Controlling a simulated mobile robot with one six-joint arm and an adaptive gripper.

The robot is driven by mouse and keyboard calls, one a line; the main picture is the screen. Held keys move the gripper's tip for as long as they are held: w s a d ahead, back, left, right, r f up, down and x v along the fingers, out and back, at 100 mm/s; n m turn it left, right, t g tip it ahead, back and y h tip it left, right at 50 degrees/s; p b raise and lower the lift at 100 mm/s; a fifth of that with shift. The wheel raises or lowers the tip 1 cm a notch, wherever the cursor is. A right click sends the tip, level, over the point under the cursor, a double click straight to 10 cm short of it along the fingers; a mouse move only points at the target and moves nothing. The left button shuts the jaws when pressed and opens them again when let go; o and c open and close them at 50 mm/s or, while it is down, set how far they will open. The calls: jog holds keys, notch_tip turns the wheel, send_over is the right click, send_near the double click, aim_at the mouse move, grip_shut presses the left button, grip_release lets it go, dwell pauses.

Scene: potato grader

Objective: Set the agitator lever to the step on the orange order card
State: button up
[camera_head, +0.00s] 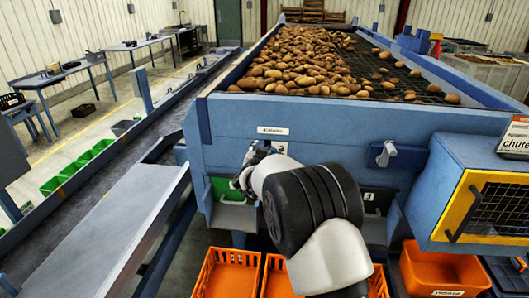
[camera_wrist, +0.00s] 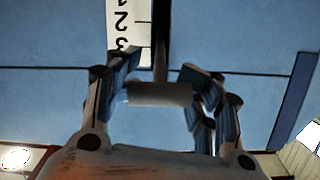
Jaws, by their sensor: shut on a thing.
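The agitator lever shows in the wrist view as a dark rod (camera_wrist: 161,40) with a grey round grip (camera_wrist: 160,94) across its end. My gripper (camera_wrist: 160,85) is shut on this grip, one finger at each end. Beside the rod a white scale (camera_wrist: 127,25) shows 1, 2 and 3 turned upside down; the 3 lies nearest the grip. In the head view my gripper (camera_head: 243,178) is at the blue front panel, below a white label (camera_head: 273,130). My arm hides most of the scale and lever there.
Potatoes (camera_head: 300,60) lie on the grader bed above. A grey knob (camera_head: 382,153) and a yellow-framed mesh box (camera_head: 485,205) with a card (camera_head: 515,138) reading "chute" are to the right. Orange crates (camera_head: 228,270) stand below. A conveyor (camera_head: 110,165) runs along the left.

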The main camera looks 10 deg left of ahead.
jog(key=o, duration=1.3)
jog(key=shift+r, duration=0.2)
jog(key=o, duration=0.4)
jog(key=shift+f, duration=0.1)
jog(key=shift+o, duration=0.2)
jog(key=shift+s, duration=0.2)
jog(key=v, duration=1.1)
jog(key=shift+s, duration=0.35)
